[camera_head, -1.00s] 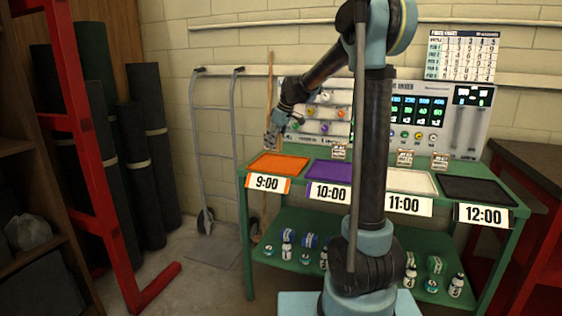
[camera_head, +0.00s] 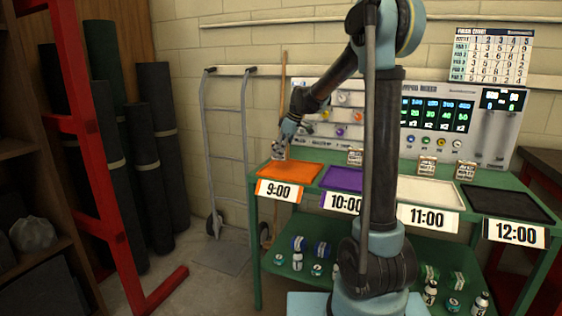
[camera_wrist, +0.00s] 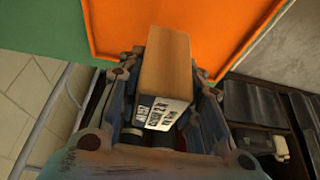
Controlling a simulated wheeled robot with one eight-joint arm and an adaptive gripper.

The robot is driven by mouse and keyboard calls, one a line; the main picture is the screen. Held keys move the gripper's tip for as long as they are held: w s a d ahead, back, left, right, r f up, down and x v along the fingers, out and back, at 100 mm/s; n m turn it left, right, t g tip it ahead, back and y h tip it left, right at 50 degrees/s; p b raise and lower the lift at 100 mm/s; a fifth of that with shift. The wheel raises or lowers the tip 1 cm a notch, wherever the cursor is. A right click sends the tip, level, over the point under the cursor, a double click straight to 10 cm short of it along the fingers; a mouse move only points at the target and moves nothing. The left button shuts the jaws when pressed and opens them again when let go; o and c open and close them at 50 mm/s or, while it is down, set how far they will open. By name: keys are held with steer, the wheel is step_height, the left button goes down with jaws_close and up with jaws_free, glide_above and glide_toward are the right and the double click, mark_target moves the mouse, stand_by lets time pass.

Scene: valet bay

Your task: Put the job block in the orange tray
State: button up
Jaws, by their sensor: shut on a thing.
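The job block, a tan wooden block (camera_wrist: 167,62) with a white label of black print on one end, is held between the fingers of my gripper (camera_wrist: 165,85). In the head view my gripper (camera_head: 280,148) hangs just above the back left part of the orange tray (camera_head: 290,171), which stands at the left end of the green bench behind the 9:00 sign. In the wrist view the orange tray (camera_wrist: 215,25) lies beyond and below the block. I cannot tell whether the block touches the tray.
A purple tray (camera_head: 344,179), a white tray (camera_head: 428,193) and a black tray (camera_head: 505,203) continue to the right on the bench. Small labelled blocks (camera_head: 427,166) stand behind them. Bottles and cans fill the lower shelf (camera_head: 345,270). A hand truck (camera_head: 226,150) leans left of the bench.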

steer(key=shift+s+a+f, duration=0.1)
steer(key=shift+f, duration=1.75)
steer(key=o, duration=1.1)
steer(key=v, duration=1.2)
steer(key=s+d+f+m, duration=0.1)
steer(key=s+d+m, duration=0.2)
steer(key=s+d, duration=0.55)
steer(key=s+d+f+m+h, duration=0.1)
steer(key=s+d+f+m, duration=0.2)
steer(key=s+f, duration=0.3)
steer(key=s+d+f+m+h, duration=0.1)
steer(key=s+d+f+m, duration=0.3)
steer(key=s, duration=1)
steer(key=s+d+f+m+h, duration=0.2)
steer(key=s+d+f+m, duration=0.1)
steer(key=s+f, duration=0.6)
steer(key=shift+s+d+m+t, duration=0.3)
steer(key=shift+s+d+m, duration=0.1)
steer(key=shift+s+d, duration=0.45)
